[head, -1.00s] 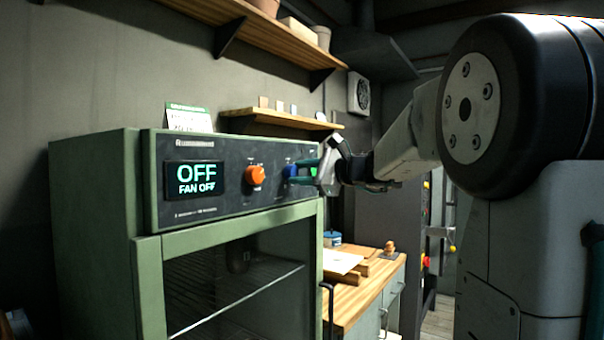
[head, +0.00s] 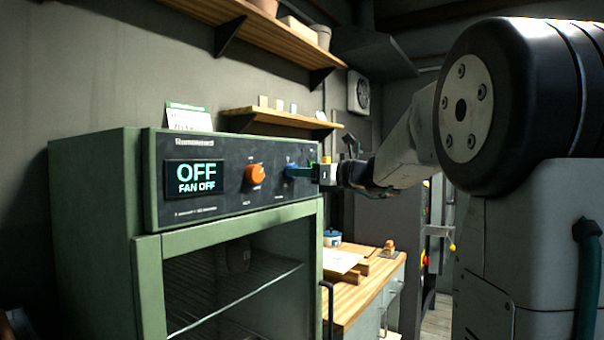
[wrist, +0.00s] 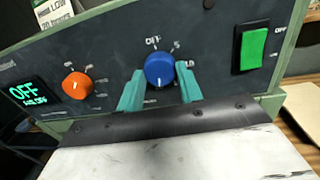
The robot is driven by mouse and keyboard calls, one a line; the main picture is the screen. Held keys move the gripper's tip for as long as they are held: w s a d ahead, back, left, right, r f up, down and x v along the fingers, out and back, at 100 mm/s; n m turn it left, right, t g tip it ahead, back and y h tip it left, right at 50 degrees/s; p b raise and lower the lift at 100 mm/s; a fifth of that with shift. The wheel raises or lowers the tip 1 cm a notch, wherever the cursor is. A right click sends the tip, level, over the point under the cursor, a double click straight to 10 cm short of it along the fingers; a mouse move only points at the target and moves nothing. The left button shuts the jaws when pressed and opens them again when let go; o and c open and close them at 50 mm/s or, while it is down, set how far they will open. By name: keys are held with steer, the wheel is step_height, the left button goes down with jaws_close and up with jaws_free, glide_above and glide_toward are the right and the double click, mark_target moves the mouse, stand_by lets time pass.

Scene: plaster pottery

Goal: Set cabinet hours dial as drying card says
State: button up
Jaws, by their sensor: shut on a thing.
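The green drying cabinet (head: 95,200) has a dark control panel with a lit display (head: 195,179) reading OFF and FAN OFF. An orange dial (head: 255,175) sits beside the display. A blue dial (wrist: 160,68) is right of it, with OFF printed above; its other marks are too blurred to read surely. My gripper (head: 300,171) is shut on the blue dial, one teal finger on each side in the wrist view. The dial's white pointer line faces down there.
A green rocker switch (wrist: 254,48) is right of the blue dial. A small wooden shelf (head: 275,117) hangs behind the cabinet. A wooden counter (head: 350,300) with boards stands to the right.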

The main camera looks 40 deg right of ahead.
steer(key=shift+f+m, duration=0.15)
steer(key=shift+m, duration=0.75)
steer(key=o, duration=1)
steer(key=v, duration=0.7)
steer(key=shift+s+d, duration=0.2)
steer(key=shift+s, duration=0.15)
